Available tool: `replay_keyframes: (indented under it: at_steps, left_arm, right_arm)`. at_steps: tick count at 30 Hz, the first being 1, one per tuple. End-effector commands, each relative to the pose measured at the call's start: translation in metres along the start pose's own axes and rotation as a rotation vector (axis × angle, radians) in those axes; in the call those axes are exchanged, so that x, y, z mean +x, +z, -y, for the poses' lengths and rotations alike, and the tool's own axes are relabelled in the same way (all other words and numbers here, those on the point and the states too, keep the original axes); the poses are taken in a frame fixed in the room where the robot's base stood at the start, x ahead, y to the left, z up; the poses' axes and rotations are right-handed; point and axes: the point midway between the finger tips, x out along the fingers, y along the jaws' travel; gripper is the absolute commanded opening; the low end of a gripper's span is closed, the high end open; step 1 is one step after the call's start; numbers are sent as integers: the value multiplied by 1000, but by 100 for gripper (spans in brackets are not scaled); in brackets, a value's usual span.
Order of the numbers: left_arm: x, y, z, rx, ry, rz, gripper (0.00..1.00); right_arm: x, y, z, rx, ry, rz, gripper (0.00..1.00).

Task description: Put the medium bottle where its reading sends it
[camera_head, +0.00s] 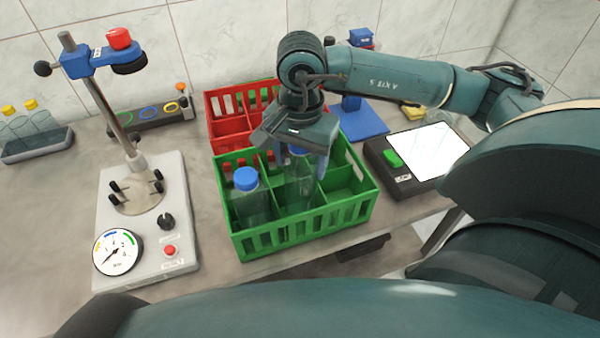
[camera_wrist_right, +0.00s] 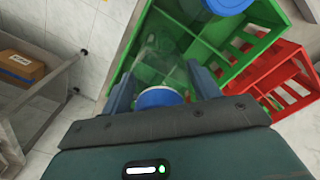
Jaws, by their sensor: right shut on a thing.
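My right gripper (camera_head: 301,163) points down over the green crate (camera_head: 300,236) and is shut on a clear blue-capped bottle (camera_head: 298,190). This bottle stands upright in or just above a middle compartment; I cannot tell if it touches the floor. In the right wrist view its blue cap (camera_wrist_right: 160,97) sits between the fingers. A second clear bottle with a blue cap (camera_head: 246,180) stands in the front left compartment. The tester (camera_head: 180,215) at left has a round dial (camera_head: 118,252) with yellow, blue and green arcs; its needle points lower left. My left gripper is not in view.
A red crate (camera_head: 228,122) stands behind the green one. Yellow-capped bottles (camera_head: 30,104) stand in a tray at far left. A blue stand (camera_head: 360,120) and a black device with a lit white panel (camera_head: 432,150) are at right. The green crate's right compartments look empty.

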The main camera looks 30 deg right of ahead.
Motion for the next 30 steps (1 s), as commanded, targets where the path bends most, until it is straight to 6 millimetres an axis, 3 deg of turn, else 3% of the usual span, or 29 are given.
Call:
replay_keyframes:
  at_steps: [8,15,26,27,30]
  left_arm:
    - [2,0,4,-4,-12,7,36]
    - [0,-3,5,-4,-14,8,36]
    - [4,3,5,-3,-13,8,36]
    - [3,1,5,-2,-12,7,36]
    - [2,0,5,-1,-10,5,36]
  right_arm:
    - [19,0,0,1,-1,0,0]
    - [49,0,0,0,-1,1,0]
    - [55,0,1,0,-4,-1,0]
    - [54,0,0,0,-1,0,64]
    - [53,0,0,0,-1,0,72]
